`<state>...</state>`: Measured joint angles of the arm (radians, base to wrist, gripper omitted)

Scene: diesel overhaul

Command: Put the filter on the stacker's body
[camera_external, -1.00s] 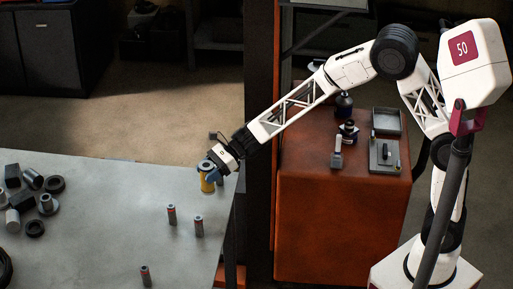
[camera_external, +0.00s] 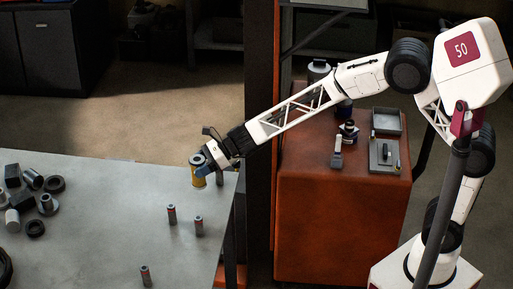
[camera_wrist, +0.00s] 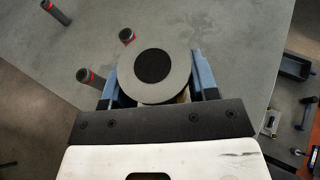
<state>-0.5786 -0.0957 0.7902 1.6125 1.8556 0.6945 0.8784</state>
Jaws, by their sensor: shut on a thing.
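The filter (camera_external: 198,180) is a short yellow cylinder with a grey top, near the right end of the grey table. My gripper (camera_external: 203,168) is shut on it, with blue fingers at its sides. In the wrist view the filter (camera_wrist: 178,88) shows a grey ring face with a dark round centre, between the two fingers. I cannot tell whether its underside touches the table. I cannot tell for sure which thing is the stacker's body.
Several grey cylinders with red bands stand on the table, one of them (camera_external: 172,214) in front of the filter. Dark and grey rings and blocks (camera_external: 32,200) lie at the left. A red cabinet (camera_external: 335,220) holds bottles and trays. The table's middle is clear.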

